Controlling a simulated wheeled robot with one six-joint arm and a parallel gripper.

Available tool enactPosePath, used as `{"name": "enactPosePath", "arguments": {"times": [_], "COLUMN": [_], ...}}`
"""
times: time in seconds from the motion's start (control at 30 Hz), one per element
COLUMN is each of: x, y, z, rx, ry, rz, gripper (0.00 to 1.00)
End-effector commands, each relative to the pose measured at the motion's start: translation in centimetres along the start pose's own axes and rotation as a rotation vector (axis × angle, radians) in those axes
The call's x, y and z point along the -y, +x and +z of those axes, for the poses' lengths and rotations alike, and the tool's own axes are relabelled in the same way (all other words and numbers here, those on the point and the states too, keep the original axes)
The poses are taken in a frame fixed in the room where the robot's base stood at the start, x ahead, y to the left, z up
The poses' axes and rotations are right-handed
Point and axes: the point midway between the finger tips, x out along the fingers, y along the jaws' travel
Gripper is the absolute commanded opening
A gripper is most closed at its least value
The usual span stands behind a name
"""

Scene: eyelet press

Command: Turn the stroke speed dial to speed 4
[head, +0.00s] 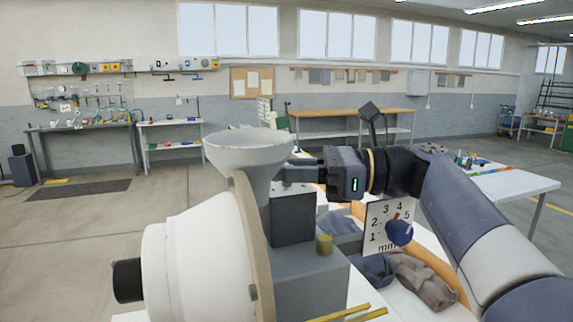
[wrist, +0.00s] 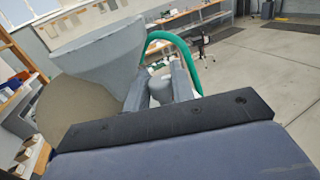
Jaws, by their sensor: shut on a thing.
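The eyelet press has a grey funnel hopper (head: 250,150) on top and a white round housing (head: 200,255). My gripper (head: 290,172) reaches in from the right, just right of the hopper. In the wrist view, its two fingers (wrist: 161,80) are closed around a small pale grey knob-like piece (wrist: 160,90) beside the hopper (wrist: 95,60). Whether this piece is the stroke speed dial I cannot tell; no scale or pointer shows on it. The fingertips' hold is hidden in the head view. A blue dial (head: 400,234) with a red pointer sits on a numbered plate marked "mm".
Grey and blue cloths (head: 425,280) lie on the table at right. A black knob (head: 127,280) sticks out of the housing's left side. The floor at left is open.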

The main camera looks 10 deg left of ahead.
Motion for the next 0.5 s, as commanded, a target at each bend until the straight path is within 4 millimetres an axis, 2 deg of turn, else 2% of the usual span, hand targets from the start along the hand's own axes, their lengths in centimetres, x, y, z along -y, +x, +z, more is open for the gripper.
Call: {"name": "enactPosePath", "arguments": {"times": [0.07, 0.1, 0.3, 0.5], "x": [0.00, 0.00, -0.02, -0.07], "y": [0.01, 0.01, 0.01, 0.02], "z": [-0.09, -0.09, -0.05, 0.02], "rx": [-0.001, -0.001, -0.001, -0.001], "ry": [0.001, 0.001, 0.001, -0.001], "rz": [0.001, 0.000, 0.000, 0.001], "gripper": [0.00, 0.26, 0.43, 0.43]}}
